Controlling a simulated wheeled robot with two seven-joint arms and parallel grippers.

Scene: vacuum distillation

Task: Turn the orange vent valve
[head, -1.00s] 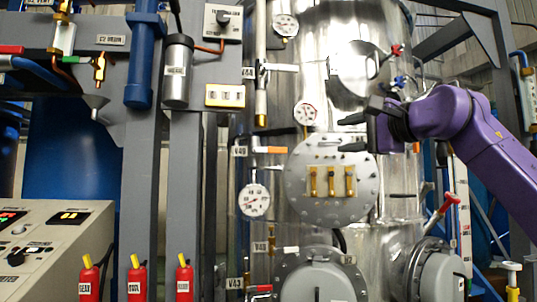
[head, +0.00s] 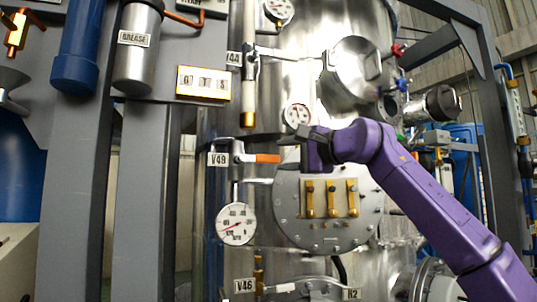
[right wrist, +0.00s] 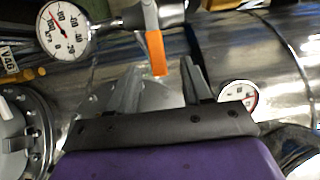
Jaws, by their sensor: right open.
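The orange vent valve lever (head: 267,158) sticks out to the right from the valve labelled V49, on a pipe in front of the steel vessel. In the right wrist view the orange lever (right wrist: 157,55) hangs down from the top, its end appearing between the two fingertips. My right gripper (head: 291,150) is open, just right of the lever end in the head view. The right wrist view shows its fingers (right wrist: 160,72) spread with nothing clamped. I cannot tell how far the lever lies in depth from the fingers. My left gripper is not in view.
A dial gauge (head: 236,223) sits below the valve and another gauge (head: 297,116) above my right gripper. A round bolted flange (head: 290,225) with brass fittings lies just below my gripper. A grey post (head: 146,200) stands at left.

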